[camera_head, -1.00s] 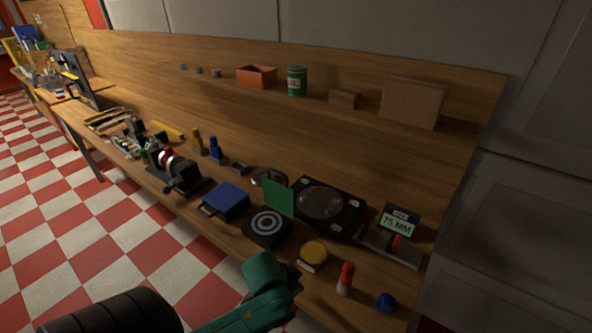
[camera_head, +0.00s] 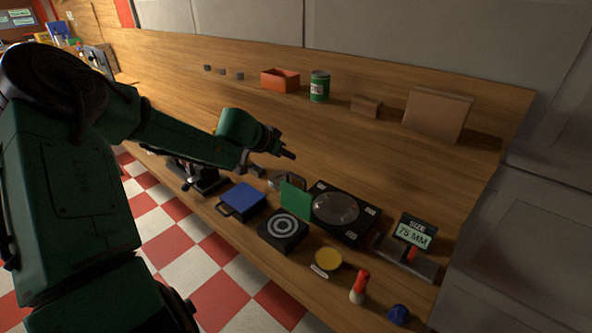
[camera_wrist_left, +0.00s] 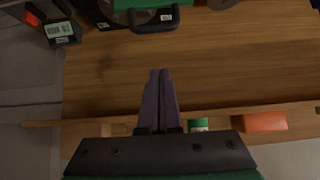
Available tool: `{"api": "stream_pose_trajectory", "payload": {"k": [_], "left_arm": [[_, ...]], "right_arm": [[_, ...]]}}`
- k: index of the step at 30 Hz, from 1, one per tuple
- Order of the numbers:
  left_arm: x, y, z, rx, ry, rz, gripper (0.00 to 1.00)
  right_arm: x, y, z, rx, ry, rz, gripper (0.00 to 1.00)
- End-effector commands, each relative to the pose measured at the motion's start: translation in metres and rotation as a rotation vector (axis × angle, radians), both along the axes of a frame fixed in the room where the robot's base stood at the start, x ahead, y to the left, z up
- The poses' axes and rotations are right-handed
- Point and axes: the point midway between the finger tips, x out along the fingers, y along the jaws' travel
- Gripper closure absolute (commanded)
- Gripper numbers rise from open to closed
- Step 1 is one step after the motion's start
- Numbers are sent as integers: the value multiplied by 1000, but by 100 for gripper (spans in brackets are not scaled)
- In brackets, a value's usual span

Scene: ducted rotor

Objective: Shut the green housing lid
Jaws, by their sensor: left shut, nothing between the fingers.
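The green lid (camera_head: 295,198) stands raised, roughly upright, at the back edge of a black housing (camera_head: 283,229) with pale concentric rings on top. My left gripper (camera_head: 289,155) is above the bench, behind and higher than the lid, apart from it. Its fingers are closed together and empty, as the left wrist view (camera_wrist_left: 160,82) also shows. A green edge, likely the lid (camera_wrist_left: 150,4), shows at the top of that view. My right gripper is not in view.
A black unit with a round disc (camera_head: 337,210) stands right of the lid. A blue box (camera_head: 243,198) is to the left, a yellow-topped round thing (camera_head: 328,259) to the front right. A shelf holds an orange bin (camera_head: 280,80) and a green can (camera_head: 319,86).

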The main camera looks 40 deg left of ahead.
Motion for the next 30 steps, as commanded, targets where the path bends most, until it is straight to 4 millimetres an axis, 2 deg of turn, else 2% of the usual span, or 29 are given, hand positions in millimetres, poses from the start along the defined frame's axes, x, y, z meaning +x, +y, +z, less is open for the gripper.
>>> {"api": "stream_pose_trajectory", "payload": {"k": [5, 12, 21, 23, 30], "left_arm": [[12, 0, -12, -3, 2, 1, 100], [44, 2, -44, 2, 4, 1, 100], [73, 2, -71, 0, 2, 1, 100], [62, 3, -66, -6, -1, 5, 100], [37, 2, -69, -2, -2, 2, 100]], "right_arm": [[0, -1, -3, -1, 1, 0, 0], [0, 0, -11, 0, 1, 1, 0], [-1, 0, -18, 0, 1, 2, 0], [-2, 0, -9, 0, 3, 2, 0], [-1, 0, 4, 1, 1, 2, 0]]}}
